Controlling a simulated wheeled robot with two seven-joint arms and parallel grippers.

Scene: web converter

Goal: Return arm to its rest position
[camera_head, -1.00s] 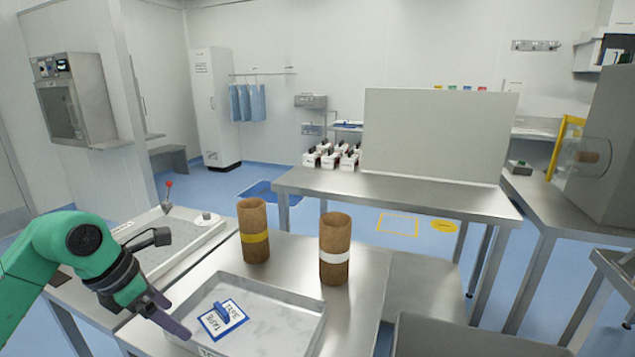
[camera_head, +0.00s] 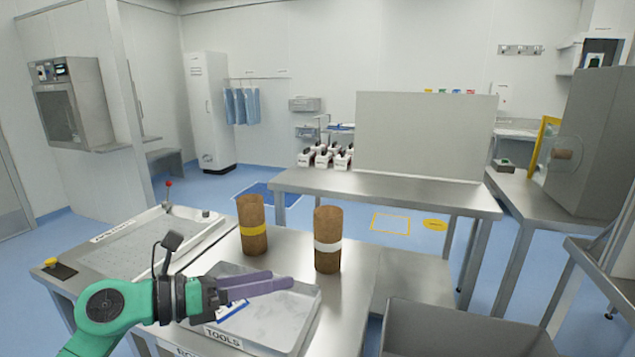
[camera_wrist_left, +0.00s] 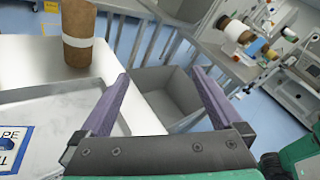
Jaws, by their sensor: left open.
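My left arm is green and comes in low from the left in the head view. Its gripper (camera_head: 282,284) is above the tray marked TOOLS (camera_head: 308,321), pointing right, with nothing between its purple fingers. In the left wrist view the fingers (camera_wrist_left: 160,97) stand wide apart and empty. A blue-and-white tape card (camera_head: 234,309) lies in the tray, partly hidden by the gripper; its edge also shows in the left wrist view (camera_wrist_left: 14,148). My right gripper is in neither view.
Two brown cores stand upright behind the tray, one with a yellow band (camera_head: 252,214) and one with a white band (camera_head: 327,256). A grey open bin (camera_head: 470,318) is at the lower right. A bench with an upright panel (camera_head: 425,140) stands behind.

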